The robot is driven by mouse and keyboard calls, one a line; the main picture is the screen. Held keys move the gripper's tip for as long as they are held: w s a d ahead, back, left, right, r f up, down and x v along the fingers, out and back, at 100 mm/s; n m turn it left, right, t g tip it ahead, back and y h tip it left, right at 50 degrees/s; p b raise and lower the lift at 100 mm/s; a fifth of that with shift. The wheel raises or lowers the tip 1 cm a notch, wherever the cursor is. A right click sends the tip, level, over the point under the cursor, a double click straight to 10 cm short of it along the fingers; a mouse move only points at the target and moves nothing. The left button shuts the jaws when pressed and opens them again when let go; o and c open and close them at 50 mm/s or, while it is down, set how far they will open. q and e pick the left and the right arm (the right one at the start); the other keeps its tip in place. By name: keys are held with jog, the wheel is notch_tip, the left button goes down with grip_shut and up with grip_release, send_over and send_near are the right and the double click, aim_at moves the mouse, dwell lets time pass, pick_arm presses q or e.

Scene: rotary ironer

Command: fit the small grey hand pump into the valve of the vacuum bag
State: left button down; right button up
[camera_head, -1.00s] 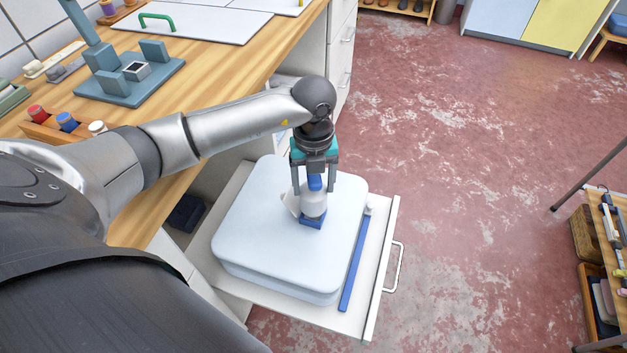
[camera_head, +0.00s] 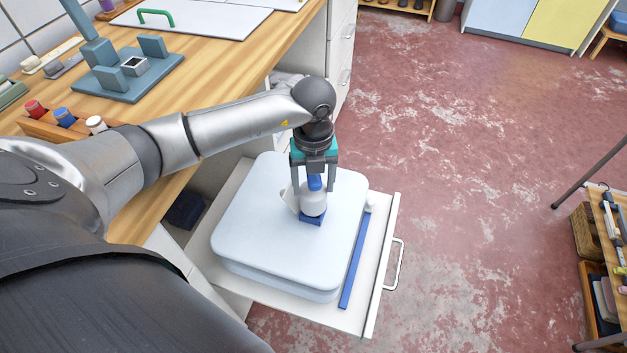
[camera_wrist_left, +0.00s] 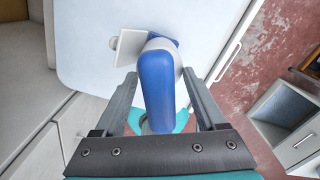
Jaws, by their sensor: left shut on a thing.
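The vacuum bag (camera_head: 255,220) is a pale, thick, rounded square lying flat on a pulled-out white shelf. The small hand pump (camera_head: 313,204) is light grey with a blue handle, which shows large in the left wrist view (camera_wrist_left: 157,88). My left gripper (camera_head: 314,187) points down over the bag and is shut on the pump. The pump stands roughly upright over the blue valve (camera_head: 310,219) on the bag. I cannot tell whether it is seated in it. A small white flap (camera_wrist_left: 130,45) stands beside the pump. My right gripper is not in view.
A blue strip (camera_head: 354,262) lies along the bag's right edge. The shelf has a white handle (camera_head: 396,265) at its right. The wooden worktop (camera_head: 215,85) is at the left, carrying a blue-grey stand (camera_head: 125,85).

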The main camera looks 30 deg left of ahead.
pick_arm(q)
jog(key=shift+f, duration=0.25)
dwell(0.4)
grip_release()
dwell(0.4)
dwell(0.6)
